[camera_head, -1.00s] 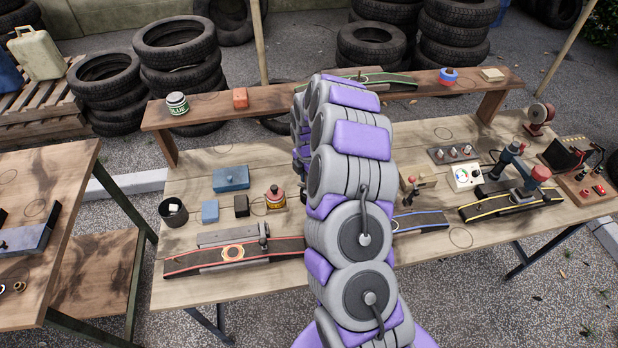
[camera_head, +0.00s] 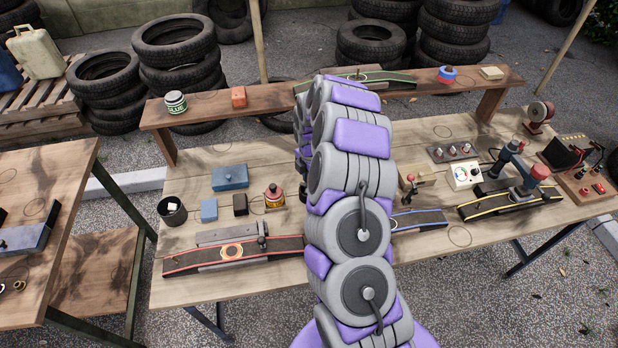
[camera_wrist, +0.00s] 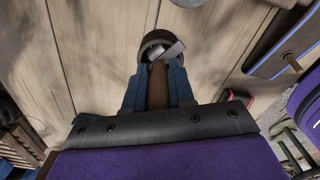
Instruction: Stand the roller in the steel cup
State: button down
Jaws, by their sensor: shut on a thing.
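In the wrist view my gripper (camera_wrist: 158,84) has its blue fingers shut on the roller's brown wooden handle (camera_wrist: 158,92). The roller's grey metal end shows beyond the fingertips. In the head view my arm hides most of the gripper, and I cannot make out the roller or this cup.
In the head view a dark pot (camera_head: 172,212) with something pale in it stands at the table's left. A raised shelf (camera_head: 205,110) runs behind.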

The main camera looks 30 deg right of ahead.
jog(key=shift+d, duration=0.1)
jog(key=shift+a+f, duration=0.2)
jog(key=shift+a, duration=0.15)
jog(key=shift+f, duration=0.1)
dwell(0.9)
jog(key=shift+c, duration=2)
grip_release()
jog(key=shift+r+p, duration=1.3)
jog(key=shift+r, duration=2.2)
